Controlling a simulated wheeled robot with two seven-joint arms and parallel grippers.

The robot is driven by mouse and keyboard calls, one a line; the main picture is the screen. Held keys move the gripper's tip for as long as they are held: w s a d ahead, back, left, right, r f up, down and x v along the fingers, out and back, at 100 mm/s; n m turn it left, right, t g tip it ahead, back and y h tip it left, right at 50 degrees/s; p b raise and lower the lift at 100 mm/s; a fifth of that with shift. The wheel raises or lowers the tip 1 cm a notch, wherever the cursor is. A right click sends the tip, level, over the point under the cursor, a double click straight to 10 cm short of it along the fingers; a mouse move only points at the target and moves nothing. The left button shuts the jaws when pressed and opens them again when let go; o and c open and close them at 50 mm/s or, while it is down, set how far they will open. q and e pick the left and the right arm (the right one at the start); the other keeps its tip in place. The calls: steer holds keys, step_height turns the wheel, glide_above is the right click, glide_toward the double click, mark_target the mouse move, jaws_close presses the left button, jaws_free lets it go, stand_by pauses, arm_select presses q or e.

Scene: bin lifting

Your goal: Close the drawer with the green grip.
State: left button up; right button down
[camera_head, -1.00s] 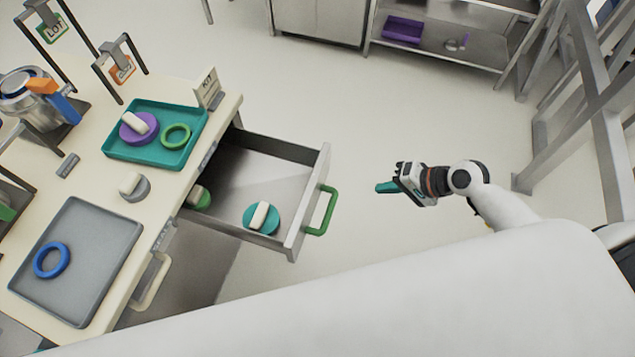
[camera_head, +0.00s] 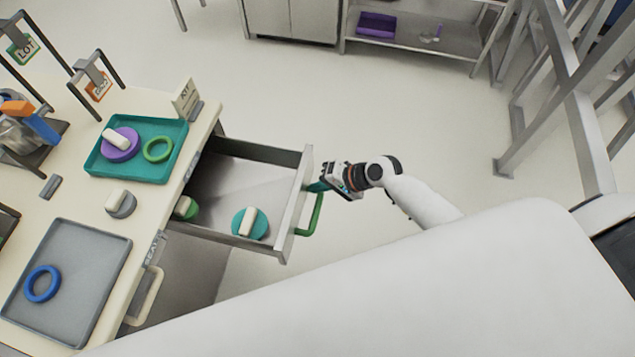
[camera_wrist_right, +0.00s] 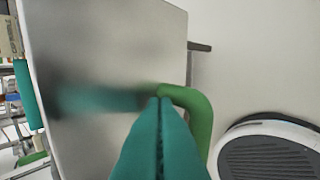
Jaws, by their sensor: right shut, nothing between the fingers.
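The drawer (camera_head: 275,243) with the green grip (camera_head: 315,216) is pulled out from the table. It holds a teal round piece with a white bar (camera_head: 250,222) and a green piece (camera_head: 186,208) partly hidden by the table edge. My right gripper (camera_head: 318,186) is shut and empty at the drawer's front, by the far end of the green grip. In the right wrist view its teal fingertips (camera_wrist_right: 158,102) are close to the drawer front (camera_wrist_right: 110,50) and overlap the green grip (camera_wrist_right: 200,118); I cannot tell whether they touch. My left gripper is out of view.
On the table are a teal tray (camera_head: 178,160), a grey tray (camera_head: 95,262) and a grey knob-like piece (camera_head: 120,204). A second, pale handle (camera_head: 146,296) is below the table edge.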

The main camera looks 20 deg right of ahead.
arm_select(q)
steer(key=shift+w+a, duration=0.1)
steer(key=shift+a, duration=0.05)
arm_select(e)
steer(key=shift+w+a, duration=0.15)
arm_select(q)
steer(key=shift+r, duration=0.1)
arm_select(e)
steer(key=shift+a, duration=0.1)
